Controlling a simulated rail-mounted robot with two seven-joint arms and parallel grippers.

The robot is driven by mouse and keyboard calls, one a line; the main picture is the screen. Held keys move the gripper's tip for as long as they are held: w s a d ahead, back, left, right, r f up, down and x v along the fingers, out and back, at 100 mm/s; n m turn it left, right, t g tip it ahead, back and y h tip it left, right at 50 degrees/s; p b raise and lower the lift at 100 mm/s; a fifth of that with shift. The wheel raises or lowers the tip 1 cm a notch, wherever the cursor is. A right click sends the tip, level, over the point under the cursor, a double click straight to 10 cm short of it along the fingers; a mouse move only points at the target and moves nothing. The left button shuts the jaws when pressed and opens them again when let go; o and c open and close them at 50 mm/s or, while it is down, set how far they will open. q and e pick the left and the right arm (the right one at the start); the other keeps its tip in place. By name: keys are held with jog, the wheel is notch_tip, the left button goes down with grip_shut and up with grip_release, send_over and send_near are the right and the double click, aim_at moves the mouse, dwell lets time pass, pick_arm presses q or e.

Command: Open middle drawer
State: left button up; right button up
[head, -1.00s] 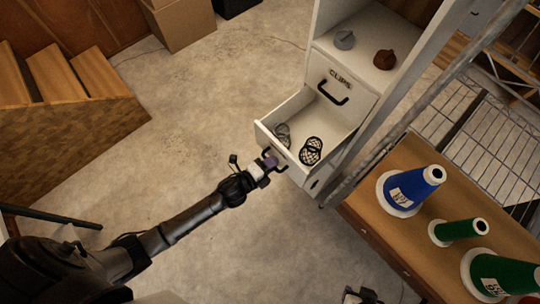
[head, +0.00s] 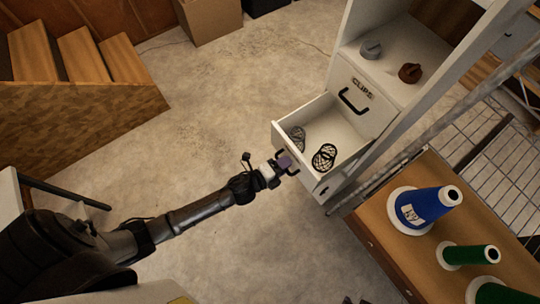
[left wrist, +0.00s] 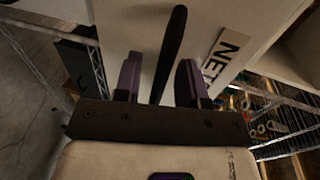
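The white cabinet (head: 345,80) stands right of centre in the head view. Its middle drawer (head: 297,158) is pulled out, with two dark mesh items (head: 324,157) inside. The upper drawer, labelled CLIPS (head: 362,90), is shut. My left gripper (head: 287,163) is at the middle drawer's front handle. In the left wrist view, the dark handle (left wrist: 172,55) passes between the purple fingers (left wrist: 160,80), which stand apart with gaps beside it. A label reading "NET" (left wrist: 224,55) shows on the drawer front. Only small dark bits, possibly my right gripper, show at the head view's bottom edge.
A grey knob (head: 371,49) and a brown knob (head: 410,72) sit on the shelf above the drawers. A wooden table with blue (head: 430,205) and green (head: 470,255) thread cones stands at right. Wooden steps (head: 90,60) are at left. The concrete floor between is clear.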

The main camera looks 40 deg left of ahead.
pick_arm(q)
jog(key=shift+s, duration=0.1)
jog(key=v, duration=1.3)
jog(key=shift+s, duration=0.35)
jog(key=shift+r, duration=0.1)
jog(key=s+a+f+n+g+y, duration=0.45)
jog(key=a+n+g+y, duration=0.35)
jog(key=n, duration=0.7)
jog(key=s+d+r+n+g, duration=0.2)
jog(key=s+r+n+g, duration=0.1)
jog(key=s, duration=0.1)
jog(key=s+d+r+n+h+p, duration=0.1)
jog(key=d+r+p, duration=0.1)
jog(key=r+p, duration=1)
jog(key=s+d+r+h+p, duration=0.1)
jog(key=d+r+p, duration=0.2)
jog(key=r+p, duration=1)
notch_tip(320, 180, up, 5)
jog(key=shift+s+r+n+h+p, duration=0.1)
jog(key=shift+s+n+h+p, duration=0.1)
jog(key=shift+n+h+p, duration=0.15)
